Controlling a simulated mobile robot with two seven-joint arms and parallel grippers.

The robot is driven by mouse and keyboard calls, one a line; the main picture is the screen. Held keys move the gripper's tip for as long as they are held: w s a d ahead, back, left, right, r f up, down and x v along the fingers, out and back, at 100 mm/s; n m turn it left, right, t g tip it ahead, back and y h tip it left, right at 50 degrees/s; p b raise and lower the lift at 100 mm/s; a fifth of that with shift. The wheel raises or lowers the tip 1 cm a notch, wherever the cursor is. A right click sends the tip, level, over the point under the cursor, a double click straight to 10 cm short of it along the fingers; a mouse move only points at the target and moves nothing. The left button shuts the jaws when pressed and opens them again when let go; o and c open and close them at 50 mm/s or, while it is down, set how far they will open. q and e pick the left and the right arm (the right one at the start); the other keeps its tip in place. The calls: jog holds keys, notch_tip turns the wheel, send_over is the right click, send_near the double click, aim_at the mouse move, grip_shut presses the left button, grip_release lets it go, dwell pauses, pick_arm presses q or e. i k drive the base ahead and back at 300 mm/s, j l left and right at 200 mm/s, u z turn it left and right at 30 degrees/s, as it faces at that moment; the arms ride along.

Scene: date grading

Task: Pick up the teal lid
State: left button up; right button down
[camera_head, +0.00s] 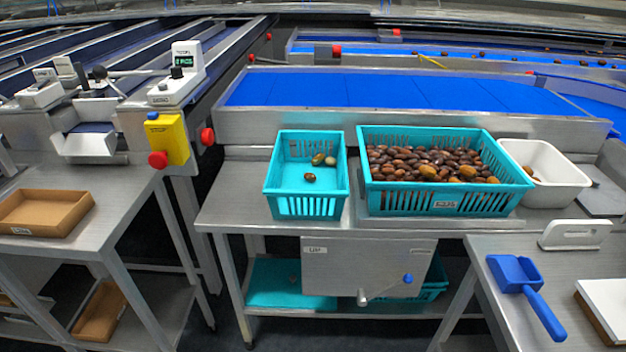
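A flat teal piece (285,297), which looks like the teal lid, lies on the lower shelf under the middle table. The grey panel in front hides its right part. A small dark spot shows near its back edge; I cannot tell what it is. Neither of my grippers is in view.
A small teal basket (306,207) with a few dates and a large teal basket (400,201) full of dates stand on the middle table. A grey panel (345,267) with a knob hangs below. Another teal crate (436,279) sits on the shelf. A blue scoop (514,272) lies right.

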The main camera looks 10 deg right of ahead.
aim_at(274, 283)
jog(key=i+z, duration=0.4)
jog(key=i+j+z, duration=0.1)
jog(key=i+z, duration=0.35)
jog(key=i+j+z, duration=0.2)
jog(key=z, duration=0.2)
jog(key=i, duration=0.05)
